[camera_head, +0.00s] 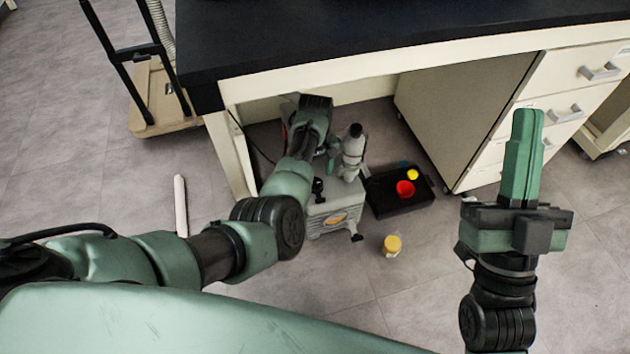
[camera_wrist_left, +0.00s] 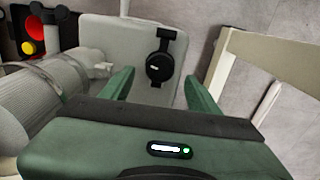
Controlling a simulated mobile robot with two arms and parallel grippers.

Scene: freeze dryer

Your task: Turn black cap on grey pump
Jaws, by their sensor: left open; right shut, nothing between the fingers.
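The grey pump (camera_head: 330,222) stands on the floor under the bench. Its black cap (camera_wrist_left: 160,66) sits on the pale pump top (camera_wrist_left: 108,38) in the left wrist view and is a small dark knob (camera_head: 317,187) in the head view. My left gripper (camera_wrist_left: 158,84) is open, its two green fingers pointing at the pump top. The cap appears between and just beyond the fingertips; I see no contact. In the head view my left arm and wrist partly cover the pump's back. My right gripper (camera_head: 526,114) is shut and empty, raised at the right, away from the pump.
The black bench top (camera_head: 400,30) overhangs the pump, with a bench leg (camera_head: 230,152) at its left. A black tray (camera_head: 385,205) with red and yellow items lies right of the pump. A yellow-lidded jar (camera_head: 392,246) stands in front. Drawers (camera_head: 560,100) are at the right.

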